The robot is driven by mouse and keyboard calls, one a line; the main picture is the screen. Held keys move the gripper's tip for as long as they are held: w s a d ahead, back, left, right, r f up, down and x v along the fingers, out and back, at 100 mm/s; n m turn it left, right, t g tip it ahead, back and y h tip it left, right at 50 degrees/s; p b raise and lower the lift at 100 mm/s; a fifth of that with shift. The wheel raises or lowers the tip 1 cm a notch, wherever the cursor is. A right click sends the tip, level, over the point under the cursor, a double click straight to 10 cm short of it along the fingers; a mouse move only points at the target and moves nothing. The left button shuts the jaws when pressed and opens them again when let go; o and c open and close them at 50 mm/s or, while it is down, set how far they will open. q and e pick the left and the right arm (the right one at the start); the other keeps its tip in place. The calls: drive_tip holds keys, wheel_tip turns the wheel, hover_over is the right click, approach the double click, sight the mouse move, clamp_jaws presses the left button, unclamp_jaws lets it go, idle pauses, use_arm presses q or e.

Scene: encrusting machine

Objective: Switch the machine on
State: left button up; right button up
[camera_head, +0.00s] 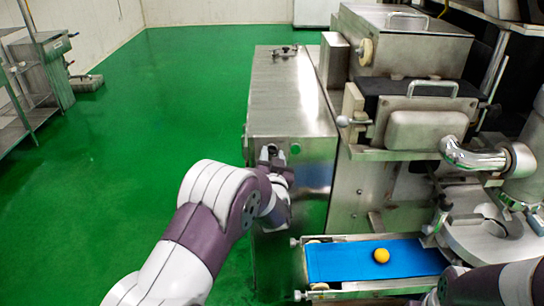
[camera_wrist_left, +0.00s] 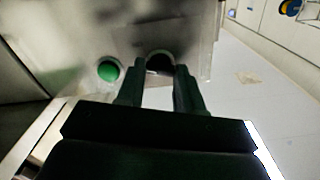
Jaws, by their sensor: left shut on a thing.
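The steel encrusting machine (camera_head: 292,95) fills the middle and right of the head view. Its control panel carries a green button (camera_head: 295,148), which also shows in the left wrist view (camera_wrist_left: 109,71). Beside the button is a dark round switch knob (camera_wrist_left: 159,60). My left gripper (camera_head: 269,153) is at the panel, left of the green button in the head view. In the left wrist view its two fingers (camera_wrist_left: 160,74) are shut on the knob, partly hiding it. My right arm shows only in the lower right corner; its gripper is out of view.
A blue conveyor belt (camera_head: 350,262) with a yellow-orange ball (camera_head: 381,255) on it lies at the machine's front. Green floor (camera_head: 150,110) is open to the left. A steel table (camera_head: 42,70) stands at the far left.

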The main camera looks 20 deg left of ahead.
use_arm(q)
drive_tip(key=m+p, duration=0.1)
drive_tip(key=m, duration=0.5)
drive_tip(key=shift+f+m, duration=0.1)
drive_tip(key=shift+m, duration=0.2)
idle(0.4)
drive_tip(key=o, duration=1)
drive_tip(key=shift+o, duration=0.2)
drive_tip(key=b+v, duration=0.1)
drive_tip(key=v, duration=1.1)
drive_tip(key=shift+s, duration=0.35)
drive_tip(key=shift+d, duration=0.15)
